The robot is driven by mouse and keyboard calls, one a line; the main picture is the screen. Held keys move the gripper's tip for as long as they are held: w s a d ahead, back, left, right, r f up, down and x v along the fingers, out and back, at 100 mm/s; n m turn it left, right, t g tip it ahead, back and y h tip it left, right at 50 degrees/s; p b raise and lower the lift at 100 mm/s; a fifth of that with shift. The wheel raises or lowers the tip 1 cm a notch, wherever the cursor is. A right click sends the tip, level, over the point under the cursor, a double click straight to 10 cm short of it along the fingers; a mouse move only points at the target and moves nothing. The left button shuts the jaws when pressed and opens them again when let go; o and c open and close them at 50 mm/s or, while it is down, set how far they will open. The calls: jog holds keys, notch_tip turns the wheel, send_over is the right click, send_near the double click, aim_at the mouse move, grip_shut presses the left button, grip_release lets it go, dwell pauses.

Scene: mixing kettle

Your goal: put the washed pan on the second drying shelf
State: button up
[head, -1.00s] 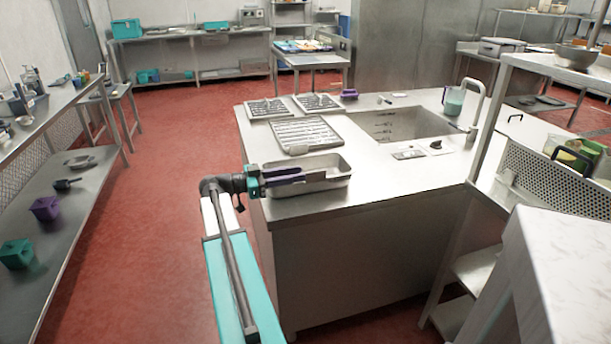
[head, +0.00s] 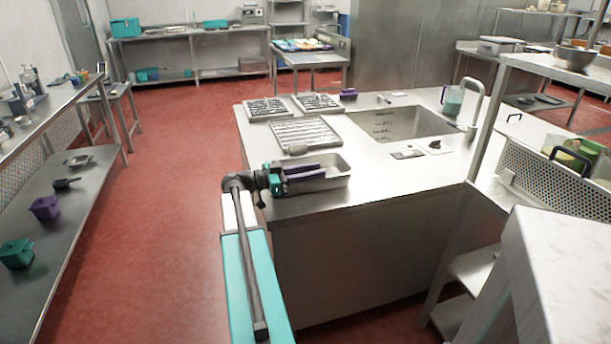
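A shallow rectangular steel pan (head: 334,180) sits on the near left corner of the steel sink counter (head: 400,185). My gripper (head: 308,172), with teal and purple parts, is at the pan's left end and hides part of its rim and inside. I cannot tell whether the fingers touch the pan or whether they are open or shut. Which shelf is the second drying shelf is not clear. A steel rack at the left has a lower shelf (head: 85,205) with small pans and tubs. Low shelves (head: 475,265) also show at the right.
Drainer grids (head: 305,133) lie behind the pan. The sink basin (head: 385,123) is right of them, with a jug (head: 453,100) by the tap. A pale block (head: 560,265) stands at the near right. The red floor (head: 165,210) between the left rack and the counter is clear.

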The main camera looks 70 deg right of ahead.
jog(key=shift+p+x, duration=0.35)
jog(key=shift+x, duration=2)
jog(key=shift+s+a, duration=0.1)
jog(key=shift+a, duration=0.05)
grip_shut()
jog(key=shift+r, duration=0.1)
